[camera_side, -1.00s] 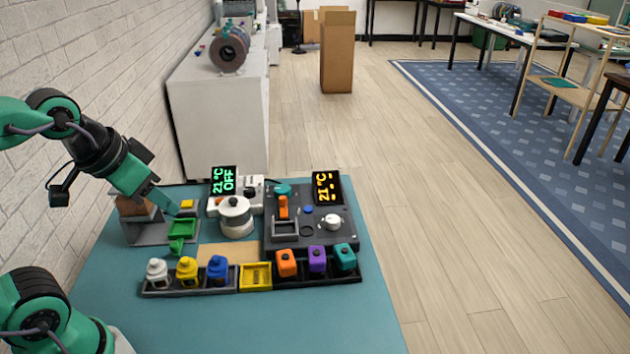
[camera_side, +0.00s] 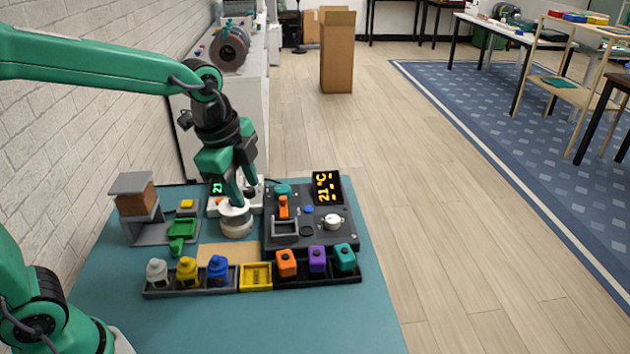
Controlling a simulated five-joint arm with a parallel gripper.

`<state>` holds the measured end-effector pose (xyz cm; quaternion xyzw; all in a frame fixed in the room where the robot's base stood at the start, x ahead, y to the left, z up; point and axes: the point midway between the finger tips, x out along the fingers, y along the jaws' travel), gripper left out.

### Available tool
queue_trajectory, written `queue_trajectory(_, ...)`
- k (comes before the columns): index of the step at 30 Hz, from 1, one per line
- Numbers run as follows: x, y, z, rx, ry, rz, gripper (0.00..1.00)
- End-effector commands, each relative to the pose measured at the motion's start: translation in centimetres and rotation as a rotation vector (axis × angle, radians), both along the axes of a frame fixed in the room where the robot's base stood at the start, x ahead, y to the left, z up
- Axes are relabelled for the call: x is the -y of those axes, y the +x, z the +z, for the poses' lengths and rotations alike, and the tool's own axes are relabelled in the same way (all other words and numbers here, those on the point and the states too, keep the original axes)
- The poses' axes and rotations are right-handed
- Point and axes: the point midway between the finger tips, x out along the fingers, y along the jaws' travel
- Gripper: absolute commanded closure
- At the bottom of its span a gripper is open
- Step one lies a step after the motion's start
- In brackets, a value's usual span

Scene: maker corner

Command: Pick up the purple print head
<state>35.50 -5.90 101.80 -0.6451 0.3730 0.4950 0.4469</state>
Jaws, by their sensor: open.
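The purple print head (camera_side: 317,259) stands in the dark rack (camera_side: 318,277) at the front right of the teal table. An orange head (camera_side: 286,262) is on its left and a teal head (camera_side: 346,256) on its right. My gripper (camera_side: 240,203) is open and points down over the white round pot (camera_side: 236,222), behind and to the left of the purple head. I cannot tell whether its fingers touch the pot.
White, yellow and blue bottles stand in a grey rack (camera_side: 190,286) at the front left. A yellow tray (camera_side: 256,277) sits between the racks. A dark machine (camera_side: 312,222) with a display stands behind the heads. The table front (camera_side: 270,325) is clear.

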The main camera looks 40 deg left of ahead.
Motion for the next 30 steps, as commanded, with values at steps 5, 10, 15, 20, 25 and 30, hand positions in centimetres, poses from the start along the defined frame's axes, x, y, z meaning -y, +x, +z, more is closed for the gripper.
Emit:
queue_trajectory(5, 1.9, 2.7, -2.0, -0.048, 0.055, -0.253, 0.6)
queue_trajectory(10, 3.8, 5.0, -4.3, -0.09, 0.099, -0.499, 0.6)
queue_trajectory(15, 5.7, 7.0, -7.0, -0.129, 0.133, -0.747, 0.6)
queue_trajectory(20, 7.4, 8.4, -9.6, -0.16, 0.156, -0.959, 0.6)
queue_trajectory(25, 8.6, 9.3, -11.5, -0.179, 0.168, -1.107, 0.6)
queue_trajectory(30, 9.0, 9.6, -12.1, -0.185, 0.171, -1.161, 0.6)
